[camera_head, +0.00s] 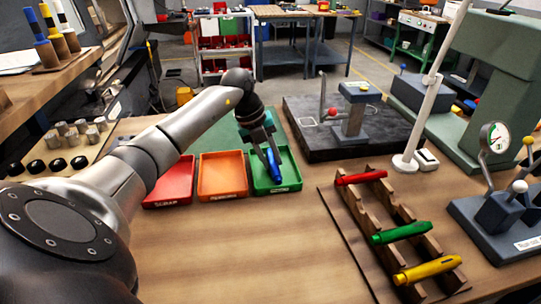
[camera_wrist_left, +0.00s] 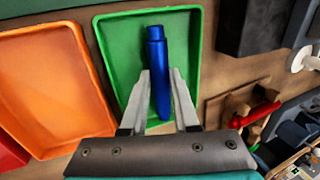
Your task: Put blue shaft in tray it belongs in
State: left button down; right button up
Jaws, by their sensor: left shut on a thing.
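The blue shaft (camera_head: 274,166) is between the fingers of my left gripper (camera_head: 272,160), which is shut on it. In the left wrist view the blue shaft (camera_wrist_left: 157,70) lies lengthwise over the green tray (camera_wrist_left: 111,30), inside its rim as seen from above; whether it touches the floor of the tray I cannot tell. My left gripper (camera_wrist_left: 158,88) has its fingers on both sides of the shaft. The green tray (camera_head: 289,183) is the rightmost of three; the orange tray (camera_head: 222,176) and red tray (camera_head: 170,186) are to its left. My right gripper is not in view.
A wooden rack (camera_head: 352,207) at the right holds a red shaft (camera_head: 361,177), a green shaft (camera_head: 401,232) and a yellow shaft (camera_head: 428,270). A dark surface plate (camera_head: 325,142) with a gauge stand is behind it. The front middle of the bench is clear.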

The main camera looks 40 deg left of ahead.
pick_arm(q)
jog(key=c, duration=0.6)
grip_release()
jog(key=p+v, duration=0.2)
jog(key=v, duration=1.3)
jog(key=shift+r, duration=0.2)
